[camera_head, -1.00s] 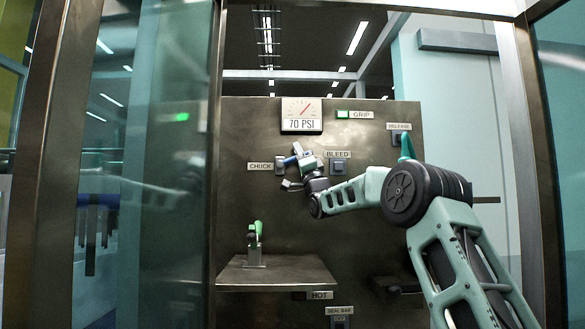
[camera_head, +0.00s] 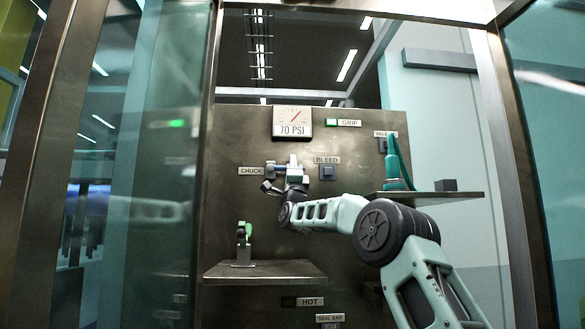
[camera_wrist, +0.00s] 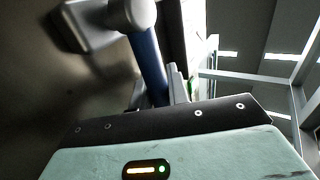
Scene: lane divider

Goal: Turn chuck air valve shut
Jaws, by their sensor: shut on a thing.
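The chuck air valve (camera_wrist: 90,22) is on the upright panel beside the CHUCK label (camera_head: 251,171). In the wrist view its blue lever (camera_wrist: 150,62) runs down from the rounded grey hub to my gripper. My gripper (camera_head: 284,173) is shut on this lever, close to the panel; its grey fingers (camera_wrist: 178,88) show beside the lever in the wrist view. In the head view the valve is small and partly covered by my gripper, so I cannot tell the lever's exact angle. The pressure gauge (camera_head: 292,117) above reads 70 PSI.
The GRIP lamp (camera_head: 331,122) glows green. The BLEED button (camera_head: 328,172) is just right of my gripper. A lower shelf (camera_head: 265,270) holds a green-topped fixture (camera_head: 243,240). A right shelf (camera_head: 450,196) holds a teal pointed thing (camera_head: 396,165). Steel posts and glass flank the opening.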

